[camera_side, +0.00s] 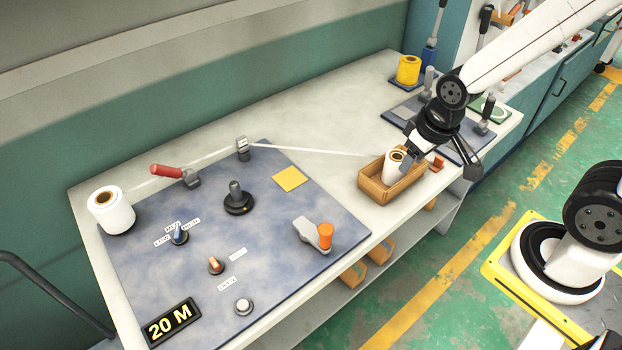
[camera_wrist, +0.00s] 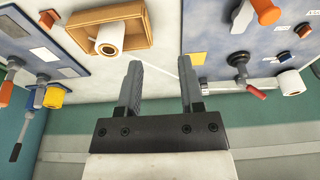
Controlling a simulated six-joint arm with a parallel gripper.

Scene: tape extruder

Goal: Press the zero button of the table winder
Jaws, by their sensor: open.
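The table winder's blue-grey panel (camera_side: 200,240) lies on the bench in the side view. A round pale button (camera_side: 243,306), which looks like the zero button, sits near its front edge beside a small white label (camera_side: 227,284) and right of the black "20 M" display (camera_side: 171,323). My gripper (camera_side: 438,158) is open and empty, above the right part of the bench near the wooden box, well away from the button. In the wrist view my gripper (camera_wrist: 160,75) shows both fingers apart with nothing between them. I cannot make out the button in the wrist view.
A wooden box (camera_side: 373,189) with a tape roll (camera_side: 395,165) stands near my gripper. The panel carries an orange-knobbed lever (camera_side: 313,234), a dark knob post (camera_side: 237,200), a red-handled lever (camera_side: 167,171) and small switches. A white roll (camera_side: 111,212) stands at the left. A tape strip crosses the bench.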

